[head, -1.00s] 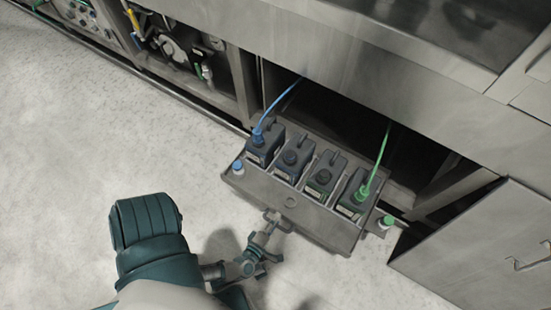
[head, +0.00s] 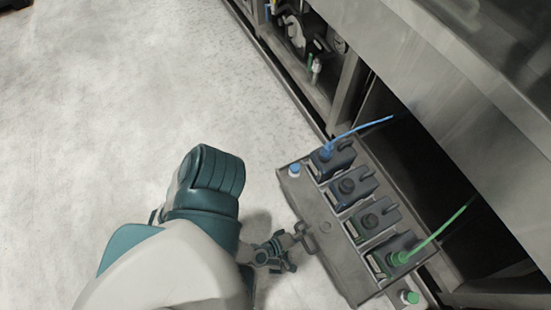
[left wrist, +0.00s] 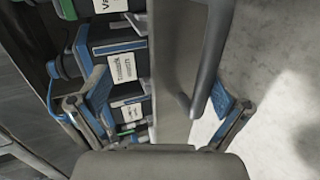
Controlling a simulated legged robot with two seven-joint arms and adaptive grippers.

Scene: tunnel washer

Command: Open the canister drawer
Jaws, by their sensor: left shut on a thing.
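The canister drawer (head: 335,250) stands pulled out from under the steel machine. It holds a row of several dark canisters (head: 352,186). Its front handle (head: 304,236) faces my left gripper (head: 287,245), which is shut on this handle. In the left wrist view the grey handle (left wrist: 210,55) and the drawer's front panel (left wrist: 175,80) lie between the two blue-padded fingers (left wrist: 158,105). The labelled canisters (left wrist: 120,68) show to the left there. My right gripper is not in view.
A blue hose (head: 360,127) and a green hose (head: 440,230) run from canisters into the dark opening. A blue cap (head: 294,170) and a green cap (head: 410,297) sit at the drawer's ends. The pale floor (head: 110,110) at left is clear.

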